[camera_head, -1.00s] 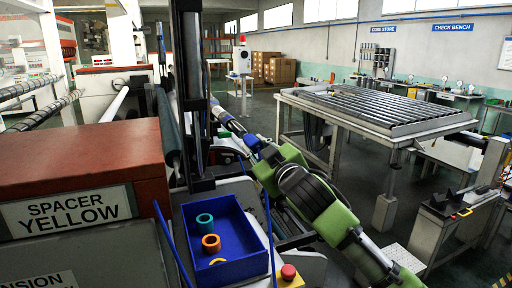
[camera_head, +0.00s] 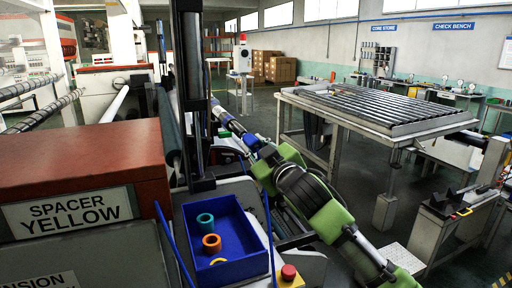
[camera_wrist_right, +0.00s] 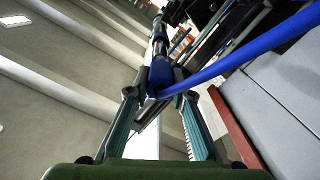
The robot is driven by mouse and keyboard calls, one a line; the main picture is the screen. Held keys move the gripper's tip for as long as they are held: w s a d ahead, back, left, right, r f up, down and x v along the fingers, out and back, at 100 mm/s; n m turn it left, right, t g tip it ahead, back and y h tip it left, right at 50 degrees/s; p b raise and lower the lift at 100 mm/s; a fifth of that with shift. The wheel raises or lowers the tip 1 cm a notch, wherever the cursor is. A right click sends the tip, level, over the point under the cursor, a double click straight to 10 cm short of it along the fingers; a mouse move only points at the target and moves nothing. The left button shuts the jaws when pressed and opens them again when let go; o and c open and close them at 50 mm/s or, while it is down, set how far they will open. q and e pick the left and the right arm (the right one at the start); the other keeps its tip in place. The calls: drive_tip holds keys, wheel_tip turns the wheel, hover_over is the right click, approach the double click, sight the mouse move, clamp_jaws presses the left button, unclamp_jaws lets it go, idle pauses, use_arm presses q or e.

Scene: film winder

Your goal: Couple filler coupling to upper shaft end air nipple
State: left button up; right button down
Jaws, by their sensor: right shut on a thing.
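My right gripper (camera_wrist_right: 160,98) is shut on the filler coupling (camera_wrist_right: 160,74), a dark blue piece with a blue hose (camera_wrist_right: 240,56) leading off to the right in the wrist view. In the head view the right gripper (camera_head: 256,147) is at the end of the green arm, with the coupling's blue part (camera_head: 252,139) at it. A slim grey and dark blue rod-like part (camera_head: 228,119) runs up and left from there. In the wrist view a dark and metal shaft-like part (camera_wrist_right: 159,35) lies in line beyond the coupling. I cannot tell whether they are joined. My left gripper is not in view.
A black upright column (camera_head: 190,90) stands just left of the gripper. A blue tray (camera_head: 238,230) with several rings is below it, beside a red button (camera_head: 289,271). A slatted roller table (camera_head: 385,110) stands at the right. A hose hangs beside the tray.

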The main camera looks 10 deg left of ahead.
drive_tip(key=shift+p+x, duration=0.3)
drive_tip(key=shift+x, duration=0.85)
drive_tip(key=c, duration=1.7)
unclamp_jaws()
drive_tip(key=shift+s+d, duration=0.1)
drive_tip(key=v, duration=1.1)
drive_tip(key=shift+s, duration=0.3)
drive_tip(key=shift+d, duration=0.15)
